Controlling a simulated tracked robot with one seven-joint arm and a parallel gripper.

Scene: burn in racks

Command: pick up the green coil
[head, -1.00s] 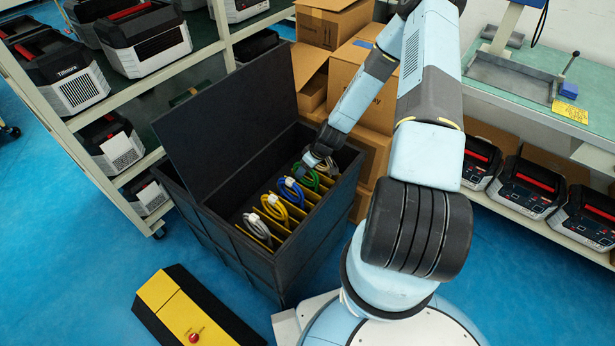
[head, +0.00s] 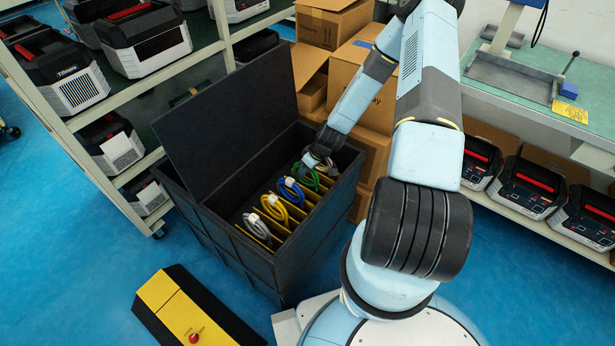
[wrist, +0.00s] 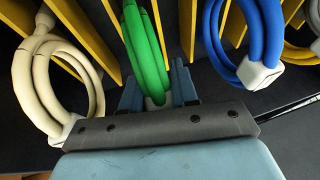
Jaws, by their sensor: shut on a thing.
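The green coil (wrist: 145,48) stands between yellow dividers in the wrist view, and its lower end lies between my fingers. In the head view the green coil (head: 309,180) shows partly, behind my wrist. My gripper (wrist: 158,92) is shut on the lower part of the green coil, with one blue-grey finger on each side. In the head view my gripper reaches down into the black bin (head: 225,238), and its fingertips are hidden there.
A blue coil (wrist: 240,45) stands right of the green one in the wrist view, and a cream coil (wrist: 58,75) stands left. Yellow dividers (wrist: 187,28) separate them. The bin's raised lid (head: 225,120) stands behind. Cardboard boxes (head: 362,90) stand close to my arm.

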